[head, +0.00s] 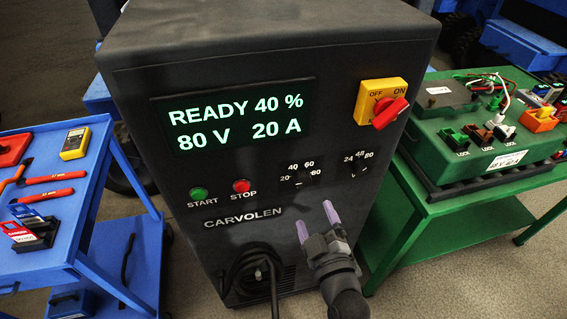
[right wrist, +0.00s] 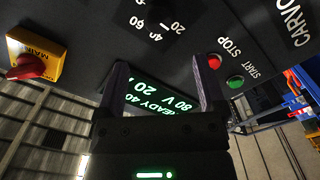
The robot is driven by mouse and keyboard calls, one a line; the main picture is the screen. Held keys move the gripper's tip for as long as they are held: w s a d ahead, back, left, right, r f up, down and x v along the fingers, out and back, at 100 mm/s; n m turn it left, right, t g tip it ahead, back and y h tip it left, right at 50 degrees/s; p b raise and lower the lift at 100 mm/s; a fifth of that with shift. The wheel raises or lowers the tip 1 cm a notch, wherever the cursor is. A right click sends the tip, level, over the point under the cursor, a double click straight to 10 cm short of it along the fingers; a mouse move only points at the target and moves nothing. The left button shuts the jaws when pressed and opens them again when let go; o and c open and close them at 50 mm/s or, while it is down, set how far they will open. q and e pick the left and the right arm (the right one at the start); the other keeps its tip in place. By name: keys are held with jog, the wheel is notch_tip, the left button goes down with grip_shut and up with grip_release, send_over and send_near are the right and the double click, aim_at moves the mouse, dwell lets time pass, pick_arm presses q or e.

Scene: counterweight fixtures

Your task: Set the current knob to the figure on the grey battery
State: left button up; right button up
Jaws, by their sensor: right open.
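The dark charger (head: 150,65) stands in the middle of the head view. Its lit screen (head: 237,118) reads READY 40 %, 80 V, 20 A. My right gripper (head: 317,217) is open and empty in front of the panel, below the knobs. In the right wrist view its fingers (right wrist: 160,68) stand apart with the dial's figures beyond the tips. I cannot make out a clearly grey battery. My left gripper is not in view.
A second knob (head: 360,167) marked 24, 48, 80 V is right of the current knob. START (head: 197,193) and STOP (head: 241,186) buttons and a red switch (head: 390,112) are nearby. A green battery case (head: 450,150) stands right; a blue tool cart (head: 85,205) left.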

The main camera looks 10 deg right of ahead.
aim_at(303, 182)
jog(key=w+b, duration=0.2)
jog(key=w, duration=0.6)
jog(key=shift+w+f, duration=0.1)
jog(key=shift+w, duration=0.45)
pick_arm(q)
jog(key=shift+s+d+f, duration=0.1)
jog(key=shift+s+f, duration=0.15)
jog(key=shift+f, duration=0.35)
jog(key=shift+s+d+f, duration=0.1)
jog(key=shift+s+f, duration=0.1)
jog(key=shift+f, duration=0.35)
pick_arm(e)
grip_shut()
